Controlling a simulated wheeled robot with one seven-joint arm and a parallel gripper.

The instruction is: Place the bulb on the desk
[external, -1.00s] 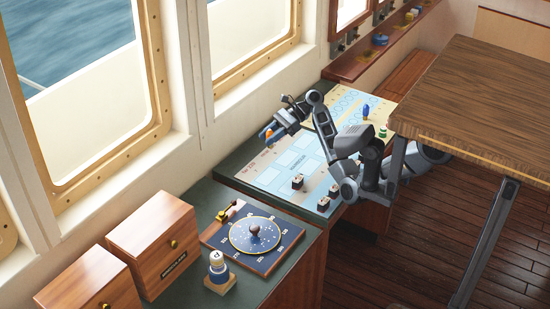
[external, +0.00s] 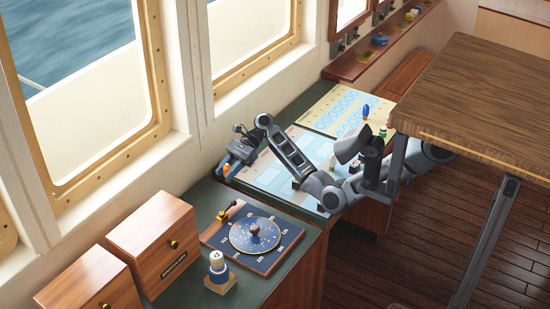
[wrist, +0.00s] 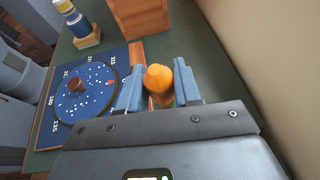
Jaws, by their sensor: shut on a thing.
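The orange bulb (wrist: 158,76) is between the two blue fingers of my gripper (wrist: 160,92) in the wrist view. My gripper is shut on it. In the external view my gripper (external: 228,169) hangs low near the window wall, with a small bit of the orange bulb (external: 226,168) showing. The desk (external: 190,206) is a dark green counter top along the windows. It also shows under the bulb in the wrist view (wrist: 215,75). Whether the bulb touches the desk I cannot tell.
A blue dial board (external: 255,236) lies on the desk, with a blue-and-white cylinder on a wooden block (external: 218,284) beside it. Wooden boxes (external: 155,240) stand further left. A light chart panel (external: 258,176) lies under my arm. Green desk is bare between dial board and wall.

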